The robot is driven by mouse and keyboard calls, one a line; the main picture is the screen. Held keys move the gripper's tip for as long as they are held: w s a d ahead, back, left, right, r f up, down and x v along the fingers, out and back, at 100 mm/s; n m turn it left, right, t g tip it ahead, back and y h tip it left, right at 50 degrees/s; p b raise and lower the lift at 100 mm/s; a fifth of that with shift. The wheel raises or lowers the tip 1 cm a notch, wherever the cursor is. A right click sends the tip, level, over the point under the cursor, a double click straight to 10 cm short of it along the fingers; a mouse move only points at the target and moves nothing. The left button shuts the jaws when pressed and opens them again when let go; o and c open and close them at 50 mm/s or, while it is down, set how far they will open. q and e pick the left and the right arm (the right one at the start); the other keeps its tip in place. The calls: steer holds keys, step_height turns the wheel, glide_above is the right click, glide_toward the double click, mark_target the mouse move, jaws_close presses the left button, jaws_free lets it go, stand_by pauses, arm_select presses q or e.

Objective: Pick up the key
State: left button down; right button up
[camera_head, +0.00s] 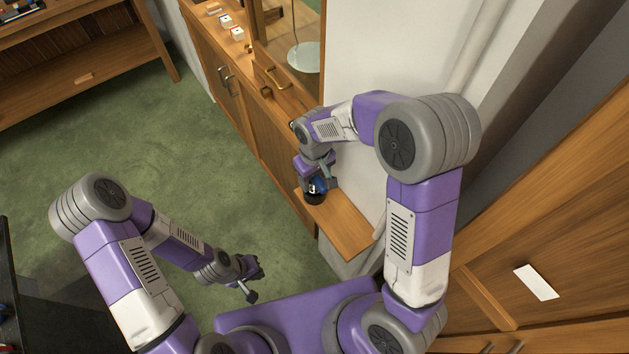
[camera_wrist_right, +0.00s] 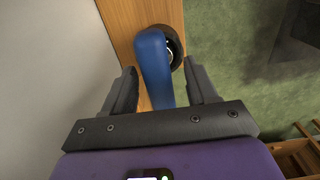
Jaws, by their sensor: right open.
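A blue, rounded, elongated object (camera_wrist_right: 153,60) shows in the right wrist view, over a wooden ledge (camera_head: 345,226). I cannot tell for sure whether it is the key. Its far end overlaps a dark round piece (camera_wrist_right: 175,47) on the ledge. My right gripper (camera_wrist_right: 160,80) is open, with one finger on each side of the blue object. I cannot tell whether the fingers touch it. In the head view my right gripper (camera_head: 316,182) is over the ledge and partly hides the blue object (camera_head: 320,187). My left gripper (camera_head: 250,282) hangs low over the green floor, away from the ledge.
A pale wall (camera_head: 362,60) rises close beside my right arm. A wooden cabinet (camera_head: 262,130) stands beyond the ledge, with small boxes (camera_head: 237,33) on top. Wood panelling (camera_head: 570,240) fills the right side. The green floor (camera_head: 180,140) is open on the left.

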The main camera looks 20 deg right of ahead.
steer(key=shift+w, duration=0.1)
jaws_close()
stand_by(0.3)
